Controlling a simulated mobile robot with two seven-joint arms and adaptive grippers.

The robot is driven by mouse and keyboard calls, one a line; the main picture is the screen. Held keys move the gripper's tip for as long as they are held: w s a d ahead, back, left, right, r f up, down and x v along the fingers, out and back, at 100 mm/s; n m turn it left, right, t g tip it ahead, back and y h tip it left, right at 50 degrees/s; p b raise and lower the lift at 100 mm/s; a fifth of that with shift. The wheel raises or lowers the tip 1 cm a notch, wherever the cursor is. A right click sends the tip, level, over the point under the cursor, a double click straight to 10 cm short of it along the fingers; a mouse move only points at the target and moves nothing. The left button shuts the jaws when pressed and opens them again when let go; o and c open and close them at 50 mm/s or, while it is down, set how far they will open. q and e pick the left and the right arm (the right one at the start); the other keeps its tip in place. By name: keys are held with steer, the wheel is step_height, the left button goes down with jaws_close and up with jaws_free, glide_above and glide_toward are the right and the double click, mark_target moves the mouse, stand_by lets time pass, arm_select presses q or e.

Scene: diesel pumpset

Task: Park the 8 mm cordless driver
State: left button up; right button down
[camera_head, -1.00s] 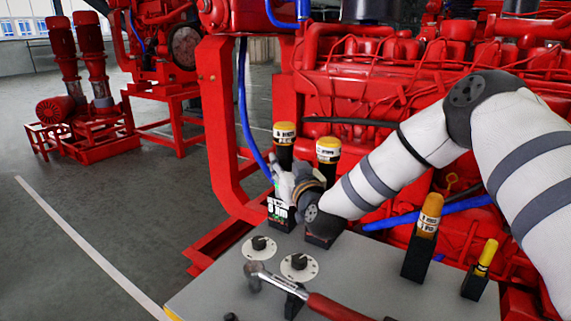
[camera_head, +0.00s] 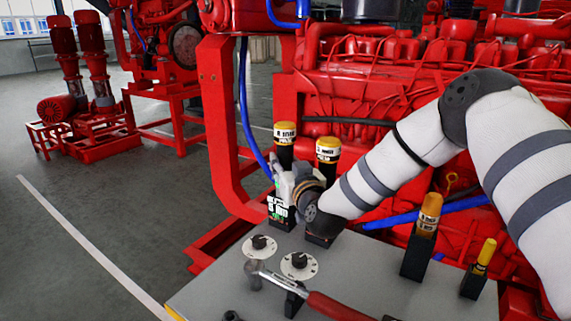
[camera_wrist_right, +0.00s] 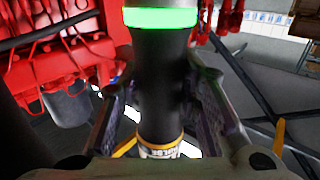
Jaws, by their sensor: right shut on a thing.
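The cordless driver (camera_head: 285,155) stands nearly upright at the back left of the grey bench, with a yellow-orange labelled top and a dark body. Its lower end is at a black holder with a white and green label (camera_head: 277,211); how fully it sits there is hidden. My right gripper (camera_head: 284,187) is shut around the driver's dark body. In the right wrist view, the fingers flank the dark body (camera_wrist_right: 160,75), with a bright green band above and the yellow labelled end below. My left gripper is out of view.
A second yellow-topped driver (camera_head: 328,158) stands close to the right. Two more yellow-topped tools (camera_head: 428,215) stand at right. The red engine (camera_head: 370,90) rises behind.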

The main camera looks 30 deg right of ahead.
mark_target(288, 133)
steer(key=shift+f, duration=0.8)
steer(key=c, duration=1.1)
jaws_free()
steer(key=shift+f, duration=0.15)
step_height(288, 133, up, 10)
steer(key=shift+r, duration=0.1)
